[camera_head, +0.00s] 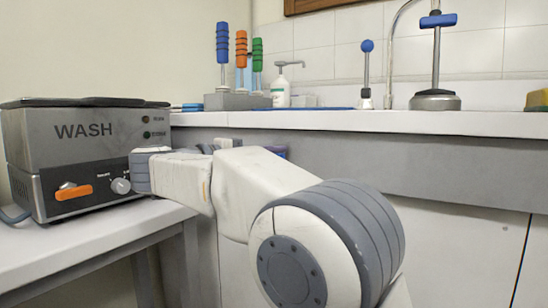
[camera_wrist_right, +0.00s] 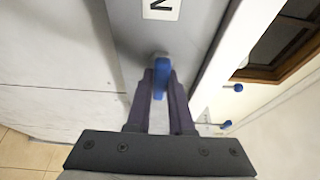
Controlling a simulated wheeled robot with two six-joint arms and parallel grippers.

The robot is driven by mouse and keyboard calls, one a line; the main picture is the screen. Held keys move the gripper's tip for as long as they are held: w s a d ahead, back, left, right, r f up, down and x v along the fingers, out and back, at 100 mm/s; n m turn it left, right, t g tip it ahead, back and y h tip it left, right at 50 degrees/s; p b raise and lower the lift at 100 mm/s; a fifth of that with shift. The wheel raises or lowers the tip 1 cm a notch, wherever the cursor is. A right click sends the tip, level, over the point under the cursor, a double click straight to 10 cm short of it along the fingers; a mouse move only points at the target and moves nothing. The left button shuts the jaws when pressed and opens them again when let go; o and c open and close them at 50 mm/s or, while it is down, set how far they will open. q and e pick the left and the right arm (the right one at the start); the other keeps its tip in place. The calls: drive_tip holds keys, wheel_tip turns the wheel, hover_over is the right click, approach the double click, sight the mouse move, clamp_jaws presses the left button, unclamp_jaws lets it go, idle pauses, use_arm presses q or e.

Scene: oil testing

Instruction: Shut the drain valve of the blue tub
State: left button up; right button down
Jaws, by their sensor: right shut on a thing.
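In the right wrist view a blue valve handle (camera_wrist_right: 160,82) stands out from a grey panel (camera_wrist_right: 127,40) with a white label. The dark fingers of my right gripper (camera_wrist_right: 160,76) are shut on this handle, one finger on each side. In the head view my right arm reaches toward the counter front, and its bulk hides the handle. A small purple-blue part shows behind the arm; I cannot tell what it is. No blue tub body can be made out. My left gripper is in neither view.
A grey WASH unit (camera_head: 85,150) with an orange handle (camera_head: 74,192) stands on the left table (camera_head: 60,248). The counter (camera_head: 400,122) carries a soap bottle (camera_head: 280,93), coloured stacked handles on a grey block (camera_head: 235,102), and blue-topped taps.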

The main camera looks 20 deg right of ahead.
drive_tip(key=shift+f, duration=0.1)
drive_tip(key=c, duration=0.8)
unclamp_jaws()
drive_tip(key=shift+a, duration=0.1)
drive_tip(key=shift+a, duration=0.25)
drive_tip(key=p+v, duration=0.5)
drive_tip(key=v, duration=0.5)
drive_tip(key=shift+s+d, duration=0.1)
